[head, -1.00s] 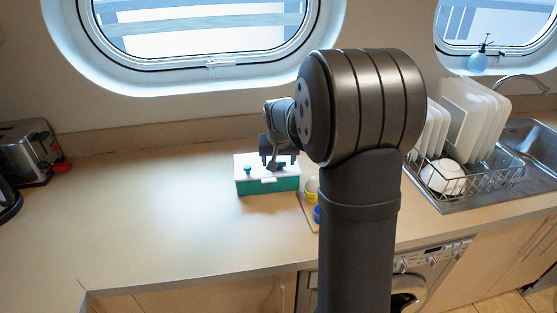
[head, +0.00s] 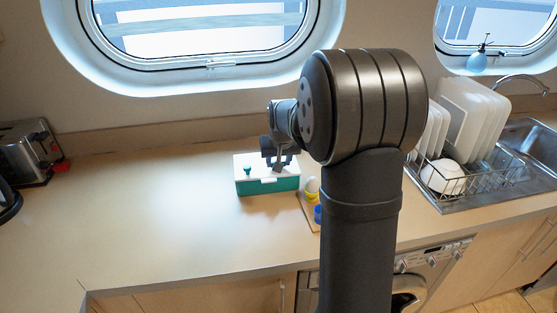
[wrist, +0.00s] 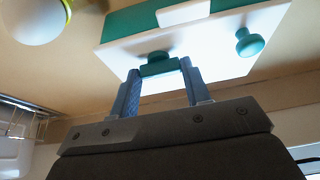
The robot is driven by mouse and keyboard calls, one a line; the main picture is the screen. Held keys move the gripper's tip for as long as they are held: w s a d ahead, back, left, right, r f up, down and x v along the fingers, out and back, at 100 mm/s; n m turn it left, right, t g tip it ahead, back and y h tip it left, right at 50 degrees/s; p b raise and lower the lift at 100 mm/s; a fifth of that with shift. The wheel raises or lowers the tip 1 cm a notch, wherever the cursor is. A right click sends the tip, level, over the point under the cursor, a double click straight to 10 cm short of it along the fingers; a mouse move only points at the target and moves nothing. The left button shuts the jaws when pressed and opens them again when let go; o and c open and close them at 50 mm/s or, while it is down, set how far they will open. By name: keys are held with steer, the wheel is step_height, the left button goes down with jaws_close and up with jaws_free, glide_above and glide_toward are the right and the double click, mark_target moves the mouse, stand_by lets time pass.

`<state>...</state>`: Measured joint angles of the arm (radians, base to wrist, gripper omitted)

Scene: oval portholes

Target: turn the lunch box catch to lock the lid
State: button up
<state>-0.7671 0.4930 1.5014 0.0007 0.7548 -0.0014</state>
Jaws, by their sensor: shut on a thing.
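The lunch box (head: 250,187) stands on the counter with its white lid (head: 243,161) lying on its teal body. A teal knob (head: 248,170) stands up on the left of the lid and shows in the wrist view (wrist: 250,42). A white clip (head: 268,181) sits at the front edge. My gripper (head: 278,168) is over the right part of the lid. In the wrist view my gripper (wrist: 160,78) is shut on the teal catch (wrist: 158,65), with a finger on each side of it. In the head view the catch is mostly hidden by the fingers.
An egg (head: 312,185) in a yellow cup stands just right of the box, beside a blue item (head: 318,214). A toaster (head: 27,152) is at the far left. A dish rack (head: 470,180) and sink are at the right. The counter left of the box is clear.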

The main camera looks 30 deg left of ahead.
steer(key=o, duration=1)
steer(key=v, duration=1.7)
steer(key=shift+r, duration=0.25)
steer(key=shift+w, duration=0.1)
steer(key=x, duration=1.7)
steer(key=shift+f, duration=0.25)
steer(key=shift+r, duration=0.1)
